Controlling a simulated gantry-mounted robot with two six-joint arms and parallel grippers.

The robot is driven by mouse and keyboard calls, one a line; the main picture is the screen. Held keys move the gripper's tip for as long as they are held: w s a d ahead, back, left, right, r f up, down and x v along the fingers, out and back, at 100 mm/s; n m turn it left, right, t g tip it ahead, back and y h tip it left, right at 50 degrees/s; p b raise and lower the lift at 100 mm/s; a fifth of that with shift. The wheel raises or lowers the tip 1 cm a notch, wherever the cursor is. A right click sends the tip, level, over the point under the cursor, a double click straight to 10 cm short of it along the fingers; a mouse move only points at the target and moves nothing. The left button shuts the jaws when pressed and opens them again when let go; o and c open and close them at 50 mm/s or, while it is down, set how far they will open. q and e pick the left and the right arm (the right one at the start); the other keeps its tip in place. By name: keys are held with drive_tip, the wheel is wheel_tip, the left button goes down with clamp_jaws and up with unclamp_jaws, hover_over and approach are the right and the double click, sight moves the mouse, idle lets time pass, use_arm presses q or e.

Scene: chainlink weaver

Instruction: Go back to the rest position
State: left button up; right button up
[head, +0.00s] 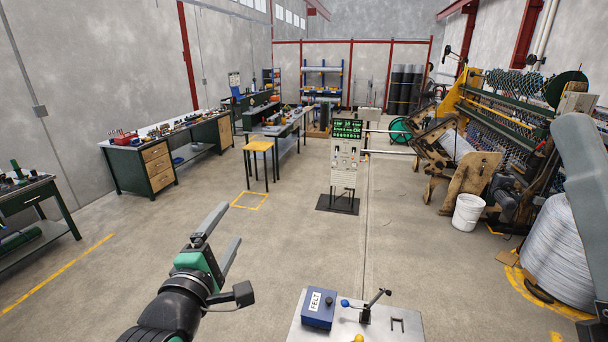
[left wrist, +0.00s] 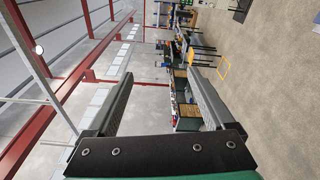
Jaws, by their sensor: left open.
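My left gripper (head: 222,240) is raised in front of me in the head view, left of the small metal table. Its two grey fingers are spread apart with nothing between them. In the left wrist view the two open fingers (left wrist: 160,100) frame the tilted workshop, and nothing is between them. At the right edge of the head view a grey arm part of mine shows, but no right gripper fingers are visible.
The metal table (head: 420,325) at the bottom holds a blue FELT box (head: 319,308) and a small lever (head: 371,305). A control panel (head: 345,155) stands ahead. The weaving machine (head: 500,125), white bucket (head: 467,212) and wire coil (head: 560,250) are right; workbenches are left.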

use_arm(q)
drive_tip(key=s+a+r+m+t, duration=0.1)
drive_tip(key=s+r+m+t, duration=0.3)
drive_tip(key=s+r+m, duration=0.5)
drive_tip(key=s+a+r+m+t, duration=0.2)
drive_tip(key=s+r+m+t, duration=0.3)
drive_tip(key=s+r+m, duration=0.5)
drive_tip(key=s+r, duration=0.5)
drive_tip(key=shift+a+m+t, duration=0.3)
